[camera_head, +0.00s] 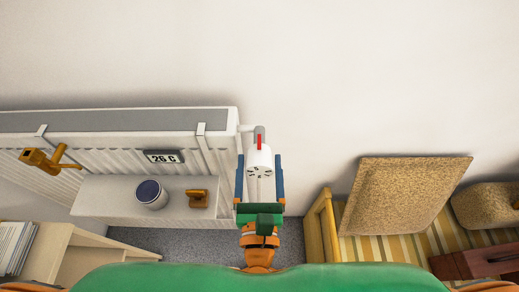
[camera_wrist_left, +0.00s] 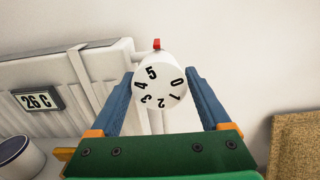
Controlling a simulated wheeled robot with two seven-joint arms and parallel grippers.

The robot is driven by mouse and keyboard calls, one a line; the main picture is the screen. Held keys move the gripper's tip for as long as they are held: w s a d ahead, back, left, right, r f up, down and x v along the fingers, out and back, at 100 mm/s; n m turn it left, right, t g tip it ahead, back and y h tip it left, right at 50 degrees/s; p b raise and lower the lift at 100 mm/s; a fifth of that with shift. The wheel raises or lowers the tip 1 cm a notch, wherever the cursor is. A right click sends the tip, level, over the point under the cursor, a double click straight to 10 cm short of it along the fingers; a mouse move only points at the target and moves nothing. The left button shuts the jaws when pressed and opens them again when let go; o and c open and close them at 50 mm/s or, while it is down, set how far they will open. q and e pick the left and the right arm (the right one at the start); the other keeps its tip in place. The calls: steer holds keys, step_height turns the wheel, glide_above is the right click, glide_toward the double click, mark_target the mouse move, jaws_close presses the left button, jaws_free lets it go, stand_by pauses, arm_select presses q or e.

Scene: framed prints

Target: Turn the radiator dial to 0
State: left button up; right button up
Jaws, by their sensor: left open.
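The radiator dial (camera_head: 260,164) is a white knob with black numbers at the radiator's right end. A red marker (camera_head: 259,142) sits behind it. In the left wrist view the dial (camera_wrist_left: 158,88) shows 0 to 5; the red marker (camera_wrist_left: 157,44) is above it, nearest the 5, with the 0 turned to the right. My left gripper (camera_head: 259,165) is open, with one blue finger on each side of the dial; it also shows in the left wrist view (camera_wrist_left: 160,84). I cannot tell whether the fingers touch the knob. My right gripper is not in view.
The white radiator (camera_head: 90,140) bears a "26 C" display (camera_head: 164,157). A ledge (camera_head: 110,190) before it holds a dark-topped cup (camera_head: 150,194) and a small brown object (camera_head: 198,198). A striped sofa (camera_head: 395,246) with cushions (camera_head: 400,195) stands at right. The wall above is bare.

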mark_target(260, 153)
arm_select(q)
steer(key=shift+w, duration=1.8)
steer(key=c, duration=1)
steer(key=shift+c, duration=0.2)
steer(key=n+b, duration=0.1)
steer(key=n, duration=0.2)
steer(key=shift+n, duration=0.3)
steer(key=shift+d+n+b, duration=0.1)
steer(key=shift+n+b, duration=0.3)
steer(key=shift+n, duration=1.4)
